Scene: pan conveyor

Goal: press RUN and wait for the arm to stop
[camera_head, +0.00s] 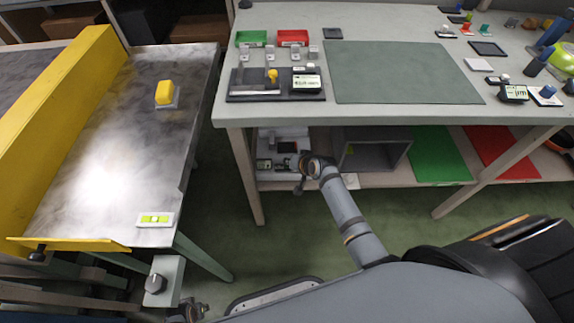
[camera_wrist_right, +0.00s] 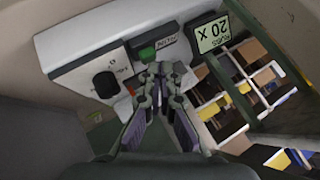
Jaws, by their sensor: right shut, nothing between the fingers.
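In the right wrist view a white control panel (camera_wrist_right: 85,68) carries a black knob (camera_wrist_right: 106,85) and a green button (camera_wrist_right: 146,54) beside a dark label. The button's lettering is not readable as RUN. My right gripper (camera_wrist_right: 159,70) is shut and empty, its fingertips right by the green button. I cannot tell whether they touch it. In the head view my right gripper (camera_head: 300,183) is partly hidden, at the front of the lower shelf near a white box (camera_head: 268,147). No moving arm is identifiable; a yellow bar (camera_head: 68,244) lies across the conveyor's near end.
A metal-topped conveyor (camera_head: 120,130) with a yellow side wall (camera_head: 55,125) stands left, bearing a yellow block (camera_head: 165,93). The worktable (camera_head: 380,22) above my right gripper holds a green mat (camera_head: 400,75) and trays. The wrist view shows a small display (camera_wrist_right: 213,35).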

